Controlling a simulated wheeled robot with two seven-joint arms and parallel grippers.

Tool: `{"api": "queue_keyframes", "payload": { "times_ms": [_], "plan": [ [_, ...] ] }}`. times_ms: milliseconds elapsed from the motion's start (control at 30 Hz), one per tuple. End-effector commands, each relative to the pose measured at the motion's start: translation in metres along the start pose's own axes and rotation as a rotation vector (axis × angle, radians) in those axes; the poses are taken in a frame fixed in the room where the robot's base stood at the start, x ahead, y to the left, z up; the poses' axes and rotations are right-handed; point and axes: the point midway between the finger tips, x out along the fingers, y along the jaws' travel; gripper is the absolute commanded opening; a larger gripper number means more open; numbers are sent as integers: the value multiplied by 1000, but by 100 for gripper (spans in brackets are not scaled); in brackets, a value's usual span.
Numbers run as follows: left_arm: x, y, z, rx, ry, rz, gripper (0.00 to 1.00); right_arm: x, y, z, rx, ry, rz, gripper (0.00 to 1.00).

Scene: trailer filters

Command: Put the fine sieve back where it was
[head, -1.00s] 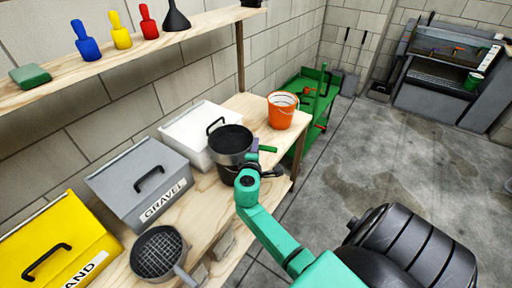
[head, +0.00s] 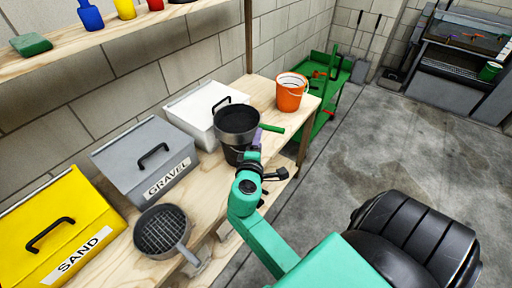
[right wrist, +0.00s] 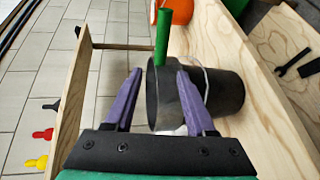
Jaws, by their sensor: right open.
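The fine sieve (head: 237,121) is a dark round pan with a green handle (head: 271,128). In the head view it sits on top of a black bucket (head: 231,155) on the wooden bench. The handle points right. My right gripper (head: 257,138), with purple fingers, is beside the sieve near the base of the handle. In the right wrist view the fingers of the right gripper (right wrist: 160,72) are apart, with the green handle (right wrist: 162,38) just beyond the gap and the dark vessel wall close by. Whether they touch it is unclear. My left gripper is out of view.
A coarse sieve (head: 162,231) lies at the bench front. Yellow sand bin (head: 62,232), grey gravel bin (head: 140,160) and white bin (head: 190,113) line the wall. An orange bucket (head: 290,95) stands at the bench's far end. A shelf (head: 110,54) with scoops hangs above.

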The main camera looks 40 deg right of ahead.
Motion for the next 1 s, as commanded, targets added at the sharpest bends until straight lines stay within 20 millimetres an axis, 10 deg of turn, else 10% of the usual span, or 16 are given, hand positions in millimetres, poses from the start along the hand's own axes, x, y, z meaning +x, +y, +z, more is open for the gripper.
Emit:
{"api": "queue_keyframes", "payload": {
  "times_ms": [300,833,1000],
  "plan": [
    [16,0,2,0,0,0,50,-54,0,0,-1,-1,0,55],
    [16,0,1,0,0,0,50,-54,-1,2,7,-3,-7,55],
    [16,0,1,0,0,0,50,-44,-36,36,216,-58,-213,55]
  ]
}}
